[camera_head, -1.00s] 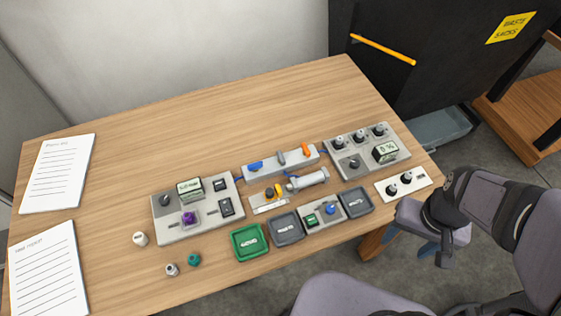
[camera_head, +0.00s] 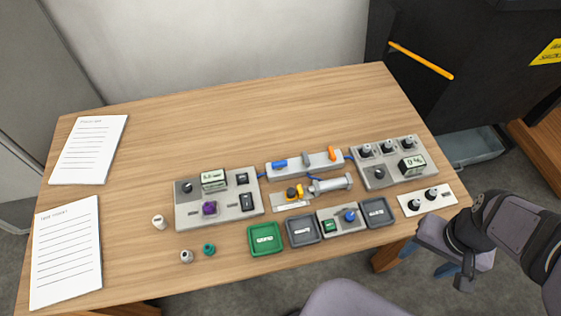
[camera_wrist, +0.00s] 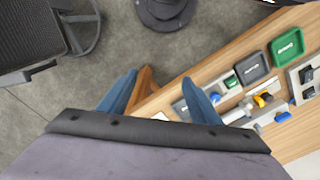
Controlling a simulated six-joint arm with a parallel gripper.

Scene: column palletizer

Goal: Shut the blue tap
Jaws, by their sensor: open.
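The blue tap (camera_head: 280,164) is a lever at the left end of a pale manifold bar (camera_head: 318,168) in the head view. Its handle lies roughly along the bar. A grey lever (camera_head: 306,159) and an orange lever (camera_head: 332,153) on the same bar point more across it. The blue tap also shows small at the right of the wrist view (camera_wrist: 283,117). My gripper (camera_head: 428,260) is open and empty past the desk's front right edge, well apart from the tap. Its two blue fingers stand apart in the wrist view (camera_wrist: 160,78).
A grey cylinder (camera_head: 330,184) and yellow clamp lie in front of the bar. Panels with knobs stand left (camera_head: 218,222) and right (camera_head: 393,177). Green (camera_head: 265,239) and grey trays and a small blue-knobbed box line the front. The desk (camera_head: 220,115) behind is clear.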

